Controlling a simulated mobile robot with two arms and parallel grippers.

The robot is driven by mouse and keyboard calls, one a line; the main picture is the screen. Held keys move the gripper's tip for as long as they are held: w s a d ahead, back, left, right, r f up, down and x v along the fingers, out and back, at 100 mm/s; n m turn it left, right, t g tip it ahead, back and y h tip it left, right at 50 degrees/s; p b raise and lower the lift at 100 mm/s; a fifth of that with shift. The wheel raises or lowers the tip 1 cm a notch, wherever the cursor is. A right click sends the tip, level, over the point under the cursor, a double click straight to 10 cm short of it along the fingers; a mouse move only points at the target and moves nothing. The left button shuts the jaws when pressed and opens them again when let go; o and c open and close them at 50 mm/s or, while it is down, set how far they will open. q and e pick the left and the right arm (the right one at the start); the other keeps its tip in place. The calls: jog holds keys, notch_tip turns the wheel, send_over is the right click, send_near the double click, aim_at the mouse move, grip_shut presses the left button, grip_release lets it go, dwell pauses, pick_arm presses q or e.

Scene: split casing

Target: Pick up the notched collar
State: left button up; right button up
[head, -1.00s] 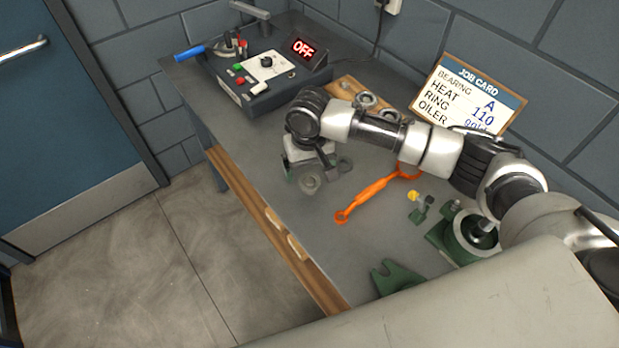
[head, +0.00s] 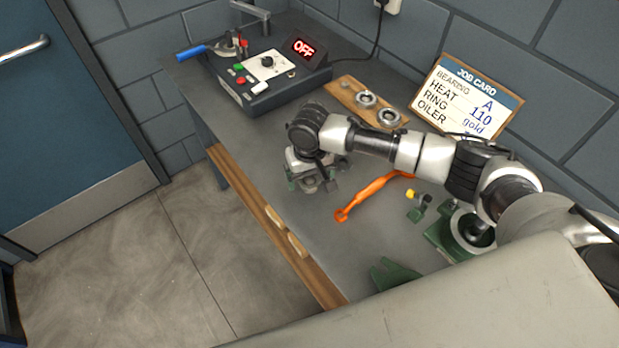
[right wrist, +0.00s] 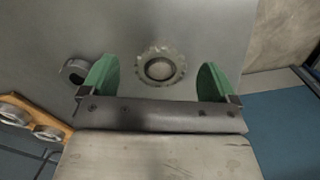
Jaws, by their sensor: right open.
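The notched collar (right wrist: 160,68) is a grey metal ring with a toothed rim and a lighter round centre. It lies flat on the grey bench top in the right wrist view. My right gripper (right wrist: 157,82) is open, with one green-padded finger on each side of the collar in the picture. No contact with it shows, and the height above it is hard to tell. In the head view my right gripper (head: 313,185) points down over the bench and mostly hides the collar. My left gripper is not in view.
A plain grey ring (right wrist: 74,70) lies beside the collar. A wooden board (head: 345,90) holds bearing rings at the back. An orange tool (head: 370,193), a green housing (head: 440,240) and a green forked part (head: 392,277) lie nearer. The heater box (head: 262,78) reads OFF.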

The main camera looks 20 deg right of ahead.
jog(key=shift+f, duration=0.1)
dwell(0.3)
jog(key=c, duration=1)
